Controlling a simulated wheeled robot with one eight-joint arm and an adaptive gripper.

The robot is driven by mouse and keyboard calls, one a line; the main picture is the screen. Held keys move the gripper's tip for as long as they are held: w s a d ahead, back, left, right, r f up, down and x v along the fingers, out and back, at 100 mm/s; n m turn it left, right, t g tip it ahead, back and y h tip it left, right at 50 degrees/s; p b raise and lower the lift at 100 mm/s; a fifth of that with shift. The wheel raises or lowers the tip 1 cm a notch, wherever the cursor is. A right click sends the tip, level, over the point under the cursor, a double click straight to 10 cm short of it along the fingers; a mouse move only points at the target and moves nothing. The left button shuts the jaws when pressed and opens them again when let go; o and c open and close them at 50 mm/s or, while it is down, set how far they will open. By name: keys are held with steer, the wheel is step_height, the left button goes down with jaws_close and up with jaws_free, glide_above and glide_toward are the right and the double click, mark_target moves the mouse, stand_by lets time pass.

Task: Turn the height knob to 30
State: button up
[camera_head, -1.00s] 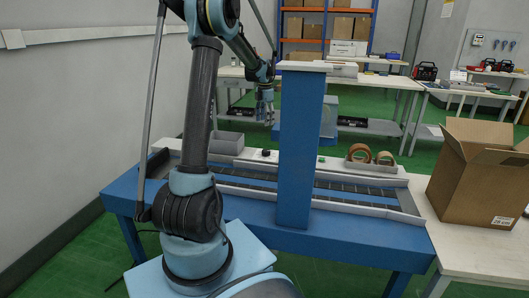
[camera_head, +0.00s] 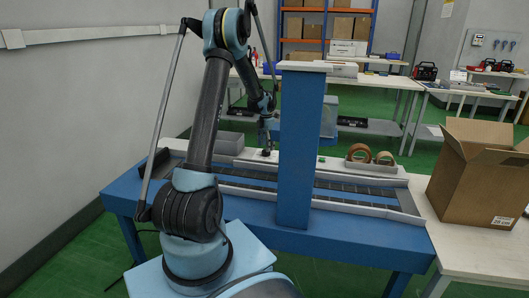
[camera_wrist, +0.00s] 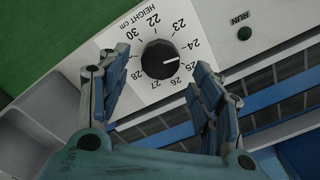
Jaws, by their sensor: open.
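The black round height knob (camera_wrist: 159,59) sits on a white dial plate in the wrist view. The plate reads "HEIGHT cm", with numbers from 22 round to 30. A small white mark on the knob's right side points roughly between 24 and 25. My gripper (camera_wrist: 160,64) is open, with one blue-and-grey finger on each side of the knob. I cannot tell whether either finger touches it. In the head view my gripper (camera_head: 267,148) is lowered to the panel behind the blue column, and the knob is hidden or too small to make out.
A green button marked RUN (camera_wrist: 245,33) is right of the dial. The blue column (camera_head: 301,150) stands close to the right of my gripper. A grey bin (camera_head: 229,143) is to the left, tape rolls (camera_head: 358,153) and a cardboard box (camera_head: 480,180) to the right.

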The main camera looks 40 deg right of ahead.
steer(key=shift+f, duration=1.8)
steer(key=shift+c, duration=0.3)
steer(key=c, duration=1)
steer(key=shift+a, duration=0.15)
